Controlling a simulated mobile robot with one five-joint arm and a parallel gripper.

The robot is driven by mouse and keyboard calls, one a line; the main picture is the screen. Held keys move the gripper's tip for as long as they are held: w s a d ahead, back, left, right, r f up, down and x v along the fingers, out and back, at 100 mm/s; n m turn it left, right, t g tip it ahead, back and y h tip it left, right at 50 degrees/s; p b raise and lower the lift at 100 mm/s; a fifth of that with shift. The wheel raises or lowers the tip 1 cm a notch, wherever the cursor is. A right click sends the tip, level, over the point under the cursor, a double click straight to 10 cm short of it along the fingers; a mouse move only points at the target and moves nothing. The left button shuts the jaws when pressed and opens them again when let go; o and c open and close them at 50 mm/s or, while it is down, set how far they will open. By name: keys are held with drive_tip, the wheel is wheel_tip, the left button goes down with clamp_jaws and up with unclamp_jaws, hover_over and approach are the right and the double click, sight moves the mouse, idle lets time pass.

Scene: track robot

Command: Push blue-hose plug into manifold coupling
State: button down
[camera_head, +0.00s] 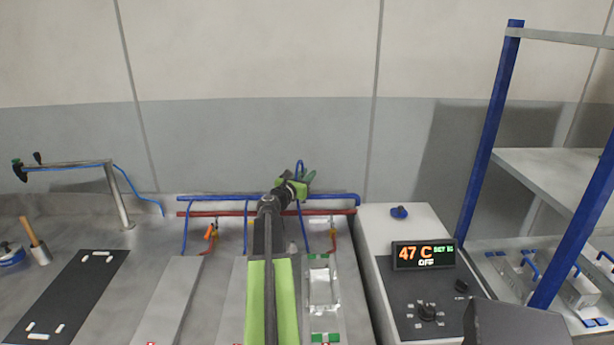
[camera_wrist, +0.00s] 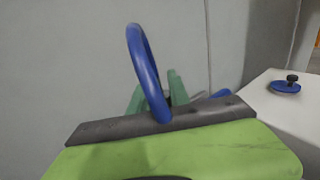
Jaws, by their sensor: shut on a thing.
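My gripper (camera_head: 306,180), with green fingers, is at the far end of my outstretched arm, near the back wall and above the pipes. In the wrist view its fingers (camera_wrist: 158,98) stand behind the grey edge of my wrist. The blue hose (camera_wrist: 143,62) arches up and comes down at the fingers; its loop also shows in the head view (camera_head: 299,165). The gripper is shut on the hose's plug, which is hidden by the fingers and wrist. The manifold's blue pipe (camera_head: 220,198) and red pipe (camera_head: 225,212) run along the back. I cannot make out the coupling.
A control box with a 47 C display (camera_head: 423,254) stands to the right, with a blue knob (camera_head: 399,212) on top. A blue-posted shelf (camera_head: 492,125) is farther right. A metal stand with a thin blue hose (camera_head: 122,200) is at left. A metal tray (camera_head: 322,290) lies right of my arm.

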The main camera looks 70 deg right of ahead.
drive_tip(key=shift+f+b, duration=0.5)
drive_tip(key=shift+f, duration=0.1)
drive_tip(key=c, duration=1.1)
unclamp_jaws()
drive_tip(key=shift+c, duration=0.2)
